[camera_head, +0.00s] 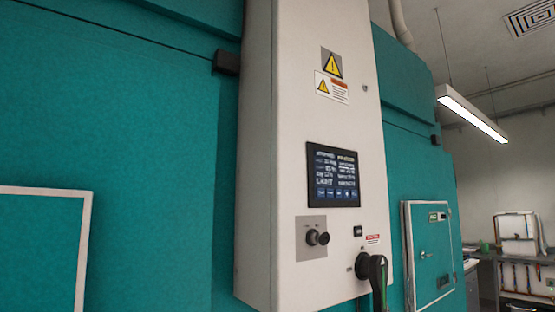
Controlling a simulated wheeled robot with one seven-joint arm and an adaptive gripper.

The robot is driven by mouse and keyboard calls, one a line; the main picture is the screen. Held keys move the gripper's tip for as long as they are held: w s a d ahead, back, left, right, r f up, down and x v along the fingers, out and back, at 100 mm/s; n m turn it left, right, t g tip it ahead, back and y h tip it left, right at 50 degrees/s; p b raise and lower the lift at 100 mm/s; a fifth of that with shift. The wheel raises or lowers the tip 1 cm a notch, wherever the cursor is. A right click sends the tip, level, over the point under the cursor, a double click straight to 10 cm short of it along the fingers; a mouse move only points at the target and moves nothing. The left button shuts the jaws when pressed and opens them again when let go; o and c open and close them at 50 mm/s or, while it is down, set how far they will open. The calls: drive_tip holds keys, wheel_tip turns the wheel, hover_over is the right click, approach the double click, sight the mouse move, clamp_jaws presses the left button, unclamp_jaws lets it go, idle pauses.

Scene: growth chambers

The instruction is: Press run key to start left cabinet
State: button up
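A teal growth chamber cabinet (130,120) fills the left of the head view. A tall pale control box (290,110) stands out from the teal wall in the middle. Its dark touch screen (334,175) is lit with white text and a row of small blue buttons along the bottom; the labels are too small to read. Below the screen are a black knob (318,238) on a grey plate, a small black switch (358,231) and a large black rotary handle (378,272). Which of these is the run key I cannot tell. My gripper is not in view.
Yellow warning labels (332,88) are on the box's upper front. A smaller teal door (430,250) with a white frame is to the right. A white-framed panel (45,245) is at the lower left. A bench (515,295) stands at the far right.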

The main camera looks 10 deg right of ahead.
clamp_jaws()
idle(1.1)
